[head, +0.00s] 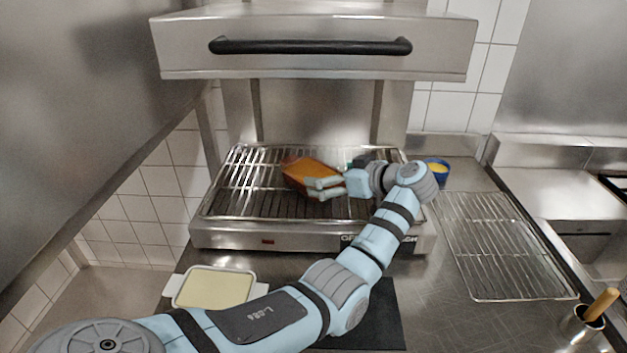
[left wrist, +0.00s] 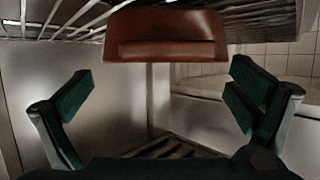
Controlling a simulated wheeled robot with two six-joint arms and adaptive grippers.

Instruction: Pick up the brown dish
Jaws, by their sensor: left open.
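The brown dish (head: 300,178), orange-brown and blocky, sits on the wire grate of the salamander grill (head: 236,205). Part of it is hidden behind my left gripper (head: 314,189), which reaches it from the right. In the left wrist view the dish (left wrist: 167,48) shows as a reddish-brown block at the top of the picture. It lies between the lines of the two fingers, a little beyond their tips. My left gripper (left wrist: 158,95) is open with a clear gap and nothing between its fingers. My right gripper is not in view.
The grill hood (head: 310,62) with a black handle hangs above the grate. A white tray (head: 178,290) with pale yellow contents stands at the front left. A blue bowl (head: 443,180), a wire rack (head: 505,245) and a pot with a wooden handle (head: 602,303) are at the right.

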